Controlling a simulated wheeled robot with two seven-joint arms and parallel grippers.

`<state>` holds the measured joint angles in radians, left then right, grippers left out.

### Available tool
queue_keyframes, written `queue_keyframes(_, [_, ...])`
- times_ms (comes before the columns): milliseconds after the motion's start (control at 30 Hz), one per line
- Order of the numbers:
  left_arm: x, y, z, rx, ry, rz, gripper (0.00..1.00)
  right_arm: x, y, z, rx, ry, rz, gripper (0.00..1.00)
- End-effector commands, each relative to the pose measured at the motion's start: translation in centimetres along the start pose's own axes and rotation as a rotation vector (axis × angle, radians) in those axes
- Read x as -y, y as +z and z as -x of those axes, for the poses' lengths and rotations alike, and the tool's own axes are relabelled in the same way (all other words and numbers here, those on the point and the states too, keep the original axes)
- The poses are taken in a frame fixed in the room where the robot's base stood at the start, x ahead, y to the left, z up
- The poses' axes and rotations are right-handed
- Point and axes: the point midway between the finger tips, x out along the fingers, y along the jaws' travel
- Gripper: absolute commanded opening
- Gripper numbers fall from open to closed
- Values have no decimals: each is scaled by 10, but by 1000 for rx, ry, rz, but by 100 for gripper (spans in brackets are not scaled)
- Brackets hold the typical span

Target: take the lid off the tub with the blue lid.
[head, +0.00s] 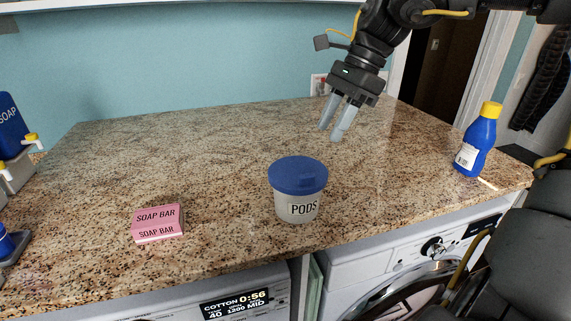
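The tub (297,207) is pale, reads "PODS", and stands upright on the granite counter near its front edge. My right gripper (330,134) is above the counter, behind and slightly right of the tub, fingers pointing down and a little left. Its two pale fingers are apart with nothing between them, and it does not touch the lid. My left gripper is not in view.
A pink soap bar box (158,223) lies left of the tub. A blue bottle with a yellow cap (478,140) stands at the right. Soap containers (12,128) crowd the far left edge. Washing machines (375,262) sit below the counter (200,140), whose middle and back are clear.

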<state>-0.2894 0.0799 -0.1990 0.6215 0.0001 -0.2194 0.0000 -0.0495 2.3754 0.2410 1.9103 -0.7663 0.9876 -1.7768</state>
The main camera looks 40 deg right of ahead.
Motion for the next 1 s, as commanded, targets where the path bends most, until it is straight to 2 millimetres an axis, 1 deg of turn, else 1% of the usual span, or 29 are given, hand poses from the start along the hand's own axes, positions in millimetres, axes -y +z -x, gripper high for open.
queue_keyframes(67, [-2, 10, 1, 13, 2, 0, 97, 3, 1, -3, -2, 4, 0, 40])
queue_keyframes(167, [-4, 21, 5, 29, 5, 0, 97, 6, 2, -15, -3, 9, -1, 40])
queue_keyframes(300, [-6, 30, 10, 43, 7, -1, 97, 7, 2, -39, -4, 12, -2, 40])
queue_keyframes(367, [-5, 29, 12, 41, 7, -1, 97, 7, 2, -47, -4, 10, -3, 40])
queue_keyframes(433, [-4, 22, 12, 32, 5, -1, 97, 6, 1, -54, -4, 9, -2, 40])
queue_keyframes(533, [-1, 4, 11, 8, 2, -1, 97, 6, 1, -58, -2, 5, -4, 40])
queue_keyframes(633, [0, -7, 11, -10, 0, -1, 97, 6, 1, -59, -2, 4, -4, 40])
queue_keyframes(767, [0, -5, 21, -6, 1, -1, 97, 5, 2, -68, -3, 10, -5, 40])
queue_keyframes(900, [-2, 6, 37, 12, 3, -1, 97, 3, 2, -88, -3, 11, -5, 40])
queue_keyframes(1000, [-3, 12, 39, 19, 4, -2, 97, 4, 1, -102, -4, 9, -6, 40])
